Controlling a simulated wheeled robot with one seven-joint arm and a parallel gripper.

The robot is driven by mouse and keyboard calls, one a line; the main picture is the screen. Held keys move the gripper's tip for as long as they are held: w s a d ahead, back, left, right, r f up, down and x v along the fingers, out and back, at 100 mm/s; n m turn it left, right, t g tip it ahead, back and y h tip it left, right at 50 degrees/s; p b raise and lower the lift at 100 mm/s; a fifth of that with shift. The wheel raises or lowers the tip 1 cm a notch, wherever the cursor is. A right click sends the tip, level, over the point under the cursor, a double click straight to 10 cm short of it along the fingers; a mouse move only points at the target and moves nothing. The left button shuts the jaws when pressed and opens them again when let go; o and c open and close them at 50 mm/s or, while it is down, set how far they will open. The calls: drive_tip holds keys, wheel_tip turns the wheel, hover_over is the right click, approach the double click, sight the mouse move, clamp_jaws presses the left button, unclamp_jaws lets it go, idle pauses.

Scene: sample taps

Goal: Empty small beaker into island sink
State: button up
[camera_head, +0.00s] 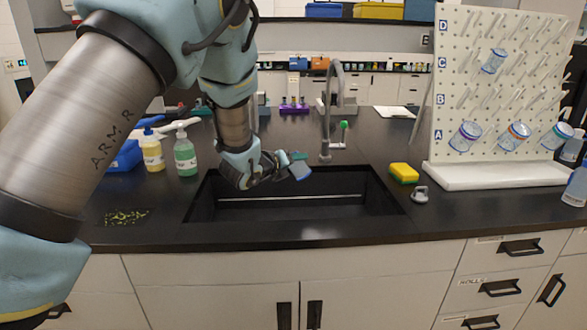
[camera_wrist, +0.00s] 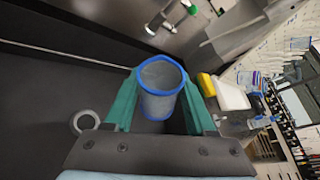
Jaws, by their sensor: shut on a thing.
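My gripper (camera_head: 287,167) is above the island sink (camera_head: 290,198), near its back edge and left of the tap. In the wrist view its two green fingers (camera_wrist: 160,98) are shut on the small beaker (camera_wrist: 160,100), one on each side. The beaker is clear with a blue rim and blue base band. In the head view the beaker (camera_head: 299,171) looks tilted over the dark basin. Its inside shows in the wrist view, but I cannot tell whether liquid is in it. The grey tap (camera_head: 326,120) with a green handle stands behind the sink.
Soap bottles (camera_head: 185,155) stand left of the sink. A yellow sponge (camera_head: 404,172) and a small grey ring-shaped piece (camera_head: 420,194) lie to its right. A white drying rack (camera_head: 480,110) with several beakers stands further right.

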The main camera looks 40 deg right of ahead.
drive_tip(key=m+b, duration=0.1)
drive_tip(key=m+t+y+b, duration=0.1)
drive_tip(key=m+b, duration=0.1)
drive_tip(key=shift+s+d+f+t+b, duration=0.2)
drive_tip(key=shift+s+t+b, duration=0.1)
drive_tip(key=shift+b, duration=0.1)
drive_tip(key=shift+w+a+r+m+t+y+b, duration=0.1)
drive_tip(key=shift+r+m+t+y+b, duration=0.15)
drive_tip(key=shift+m+t+y+b, duration=0.4)
drive_tip(key=shift+m, duration=0.35)
